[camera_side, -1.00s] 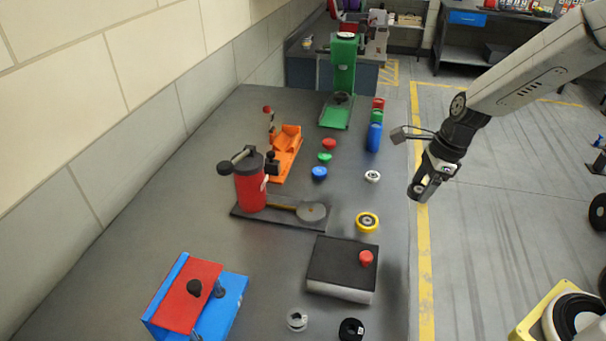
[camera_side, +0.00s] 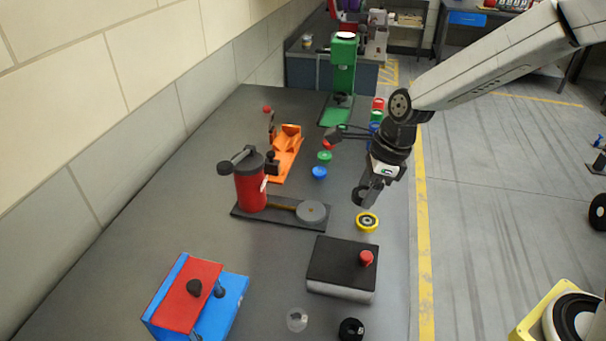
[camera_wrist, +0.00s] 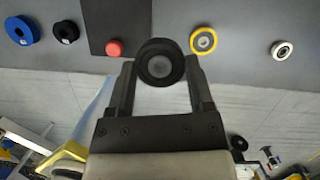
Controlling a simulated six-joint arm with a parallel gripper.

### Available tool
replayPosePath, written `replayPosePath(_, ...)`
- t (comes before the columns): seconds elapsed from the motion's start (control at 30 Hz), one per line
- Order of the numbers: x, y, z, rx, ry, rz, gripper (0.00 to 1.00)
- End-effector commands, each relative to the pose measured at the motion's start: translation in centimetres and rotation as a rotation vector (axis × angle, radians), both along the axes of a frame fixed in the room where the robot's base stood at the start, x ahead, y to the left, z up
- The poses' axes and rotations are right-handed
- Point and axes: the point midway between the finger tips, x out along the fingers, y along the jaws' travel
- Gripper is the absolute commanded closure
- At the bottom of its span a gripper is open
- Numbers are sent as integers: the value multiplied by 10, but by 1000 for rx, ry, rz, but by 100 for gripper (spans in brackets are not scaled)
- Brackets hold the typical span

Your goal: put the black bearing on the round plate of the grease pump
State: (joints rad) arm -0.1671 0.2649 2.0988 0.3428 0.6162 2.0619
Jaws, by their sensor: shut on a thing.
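My gripper (camera_side: 372,190) is shut on the black bearing (camera_wrist: 160,64), a dark ring with a grey centre held between the fingertips in the wrist view. In the side view the bearing (camera_side: 361,196) shows as a dark disc at the fingertips, raised above the table. The grease pump (camera_side: 250,185) is a red cylinder with a black lever on a dark base. Its round plate (camera_side: 312,212) is a bare grey disc at the right end of that base. My gripper is up and to the right of the plate.
A yellow-rimmed bearing (camera_side: 367,222) lies just below my gripper in the picture. A black box with a red button (camera_side: 366,257) stands in front of it. An orange fixture (camera_side: 287,152) and green press (camera_side: 343,75) are farther back. A blue-red fixture (camera_side: 195,298) is front left.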

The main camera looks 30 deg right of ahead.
Motion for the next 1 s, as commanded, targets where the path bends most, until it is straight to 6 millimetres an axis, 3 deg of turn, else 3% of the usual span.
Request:
replayPosePath(0.37,9,3,-4,0,0,-1,100)
replayPosePath(1.0,84,18,-38,1,1,-1,100)
